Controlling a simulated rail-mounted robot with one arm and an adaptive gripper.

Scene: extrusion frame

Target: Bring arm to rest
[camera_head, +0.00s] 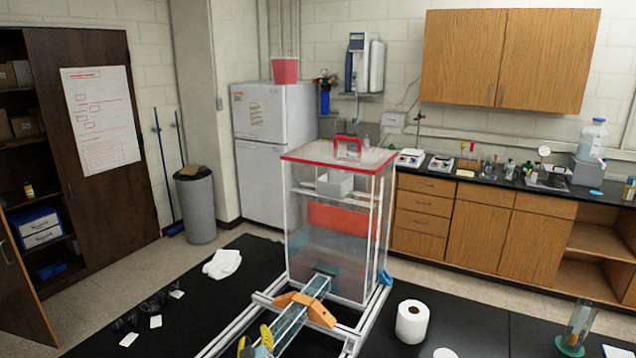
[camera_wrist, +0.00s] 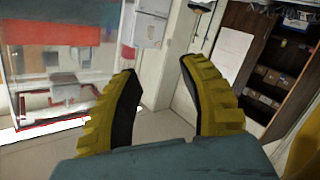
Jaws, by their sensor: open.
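My gripper (camera_head: 254,340) shows at the bottom of the head view, its yellow fingers low in front of the clear box. In the wrist view my gripper (camera_wrist: 159,68) has its two ribbed yellow fingers spread apart, with nothing between them. The wrist picture is turned well over, so the room appears tipped. The clear box (camera_head: 333,250), with a red-edged lid and red handle, stands at the centre of the head view, beyond my gripper. It also shows at the left of the wrist view (camera_wrist: 60,65), apart from the fingers.
Pale extrusion rails (camera_head: 232,325) run along the black bench. A white paper roll (camera_head: 412,321) stands to the right, and a crumpled white cloth (camera_head: 222,263) lies to the left. A glass cylinder (camera_head: 577,328) stands at the bottom right. Black bench surface around them is partly clear.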

